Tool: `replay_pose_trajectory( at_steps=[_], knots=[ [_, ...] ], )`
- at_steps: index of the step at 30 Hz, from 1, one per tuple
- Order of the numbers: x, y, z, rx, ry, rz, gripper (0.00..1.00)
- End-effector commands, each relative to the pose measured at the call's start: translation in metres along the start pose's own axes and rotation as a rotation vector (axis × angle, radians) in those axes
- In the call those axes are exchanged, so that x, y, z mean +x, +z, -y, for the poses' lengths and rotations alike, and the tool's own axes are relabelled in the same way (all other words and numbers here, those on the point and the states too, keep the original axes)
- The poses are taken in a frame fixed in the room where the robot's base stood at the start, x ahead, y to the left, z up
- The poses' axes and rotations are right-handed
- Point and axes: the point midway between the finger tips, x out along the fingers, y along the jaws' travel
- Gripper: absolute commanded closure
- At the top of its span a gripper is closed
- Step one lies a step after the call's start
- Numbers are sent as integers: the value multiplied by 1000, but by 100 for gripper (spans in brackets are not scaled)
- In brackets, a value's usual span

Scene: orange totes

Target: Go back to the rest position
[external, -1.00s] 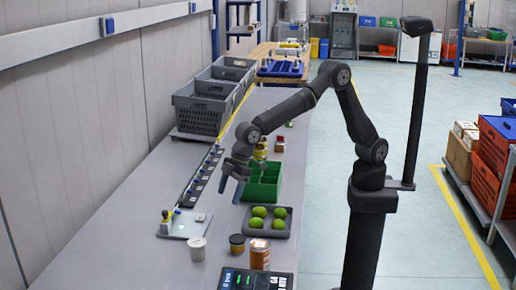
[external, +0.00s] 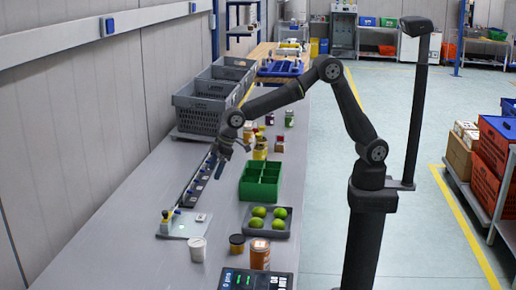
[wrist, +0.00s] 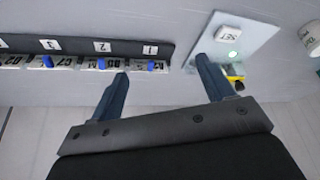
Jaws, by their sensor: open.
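My gripper (external: 221,161) is raised above the left part of the bench, to the left of the green divided box (external: 262,188). In the wrist view my gripper (wrist: 160,78) shows two dark blue fingers spread apart with nothing between them. Below and beyond the fingers lie a dark numbered strip with blue knobs (wrist: 90,48) and a pale plate with a SET button (wrist: 232,45). The fingers appear apart from both.
Grey crates (external: 200,115) stand at the back left by the wall. A tray of green fruit (external: 284,232), an orange-brown jar (external: 260,262), a dark jar (external: 237,244) and a white cup (external: 197,250) stand at the front. Small jars stand behind the green box.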

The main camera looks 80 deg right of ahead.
Motion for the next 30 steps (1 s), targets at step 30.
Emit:
replay_pose_trajectory(
  at_steps=[30],
  knots=[
    [-23,55,-196,289,120,0,26]
  ],
)
